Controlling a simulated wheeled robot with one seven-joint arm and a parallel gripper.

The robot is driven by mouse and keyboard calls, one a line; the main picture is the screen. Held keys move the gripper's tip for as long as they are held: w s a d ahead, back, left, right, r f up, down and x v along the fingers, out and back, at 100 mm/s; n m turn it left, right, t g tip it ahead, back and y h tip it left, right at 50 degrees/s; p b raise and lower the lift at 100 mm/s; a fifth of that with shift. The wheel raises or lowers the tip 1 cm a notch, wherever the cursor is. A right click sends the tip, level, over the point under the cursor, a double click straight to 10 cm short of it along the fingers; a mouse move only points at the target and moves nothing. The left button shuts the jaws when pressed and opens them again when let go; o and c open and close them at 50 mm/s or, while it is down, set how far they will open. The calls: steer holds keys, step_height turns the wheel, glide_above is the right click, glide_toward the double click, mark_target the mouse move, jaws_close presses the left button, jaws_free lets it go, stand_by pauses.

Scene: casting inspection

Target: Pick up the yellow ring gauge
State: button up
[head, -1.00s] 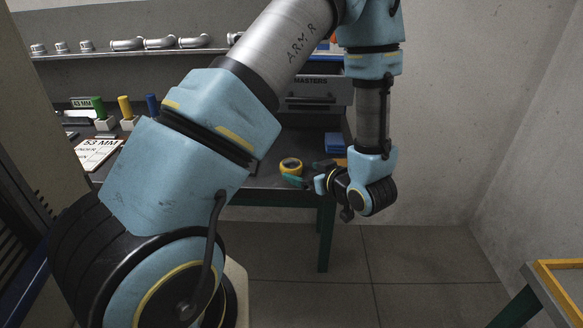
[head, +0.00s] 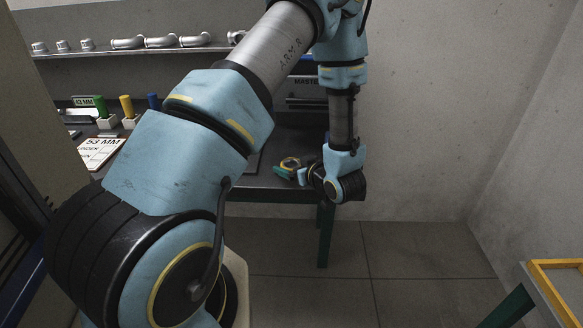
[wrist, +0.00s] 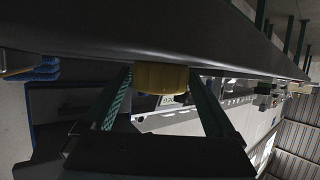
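The yellow ring gauge (head: 284,163) sits near the front edge of the dark table. My wrist hides part of the table to the right of the ring.
A shelf (head: 215,47) with metal pipe fittings runs along the back wall. A yellow-edged frame (head: 540,275) is at lower right. Floor between is clear.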

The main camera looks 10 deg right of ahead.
steer(key=c, duration=1.3)
steer(key=shift+r, duration=0.1)
